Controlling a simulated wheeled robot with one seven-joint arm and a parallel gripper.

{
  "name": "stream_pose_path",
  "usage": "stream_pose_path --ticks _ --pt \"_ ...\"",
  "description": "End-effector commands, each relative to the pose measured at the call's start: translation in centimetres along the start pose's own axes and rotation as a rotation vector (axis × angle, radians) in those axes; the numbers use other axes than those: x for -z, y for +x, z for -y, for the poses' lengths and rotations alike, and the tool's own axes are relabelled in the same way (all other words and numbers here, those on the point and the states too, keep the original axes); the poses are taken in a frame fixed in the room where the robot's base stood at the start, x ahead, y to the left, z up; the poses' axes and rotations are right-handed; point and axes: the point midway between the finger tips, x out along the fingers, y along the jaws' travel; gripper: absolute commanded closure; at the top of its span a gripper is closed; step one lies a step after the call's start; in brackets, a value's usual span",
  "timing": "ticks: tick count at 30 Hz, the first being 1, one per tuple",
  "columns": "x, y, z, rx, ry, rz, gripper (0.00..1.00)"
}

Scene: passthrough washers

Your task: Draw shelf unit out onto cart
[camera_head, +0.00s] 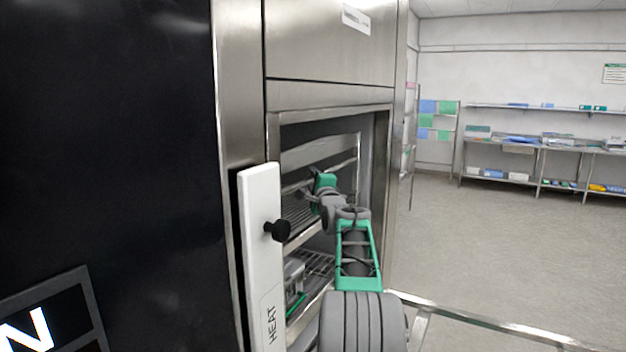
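The shelf unit (320,150) is a metal frame with wire shelves, standing inside the open chamber of the steel washer. A lower shelf (318,262) carries some metal and green items. My arm reaches into the opening, and my gripper (309,193) is at its far end, close to the unit's upper shelf. The fingers are small and dark there, so I cannot tell whether they touch the frame or are open. A metal rail (480,322) at the lower right looks like part of the cart; the rest of it is out of view or hidden by my arm.
A white panel marked HEAT (262,270) with a black knob (278,230) stands at the opening's left edge. A dark panel (110,150) fills the left. Steel tables with packs (545,150) line the back right wall. The floor (500,240) between is clear.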

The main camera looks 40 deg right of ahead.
Motion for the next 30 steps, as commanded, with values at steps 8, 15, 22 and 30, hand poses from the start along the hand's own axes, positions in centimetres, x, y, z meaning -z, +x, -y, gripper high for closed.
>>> stream_pose_path --ticks 8,15,22,30 --pt "0.01 -0.01 -0.01 0.0 0.0 0.0 0.95" --pt "0.01 -0.02 -0.02 -0.001 0.0 0.0 1.0" --pt "0.02 -0.02 -0.04 -0.001 0.0 0.0 1.0" --pt "0.02 -0.02 -0.06 -0.001 0.0 0.0 1.0"
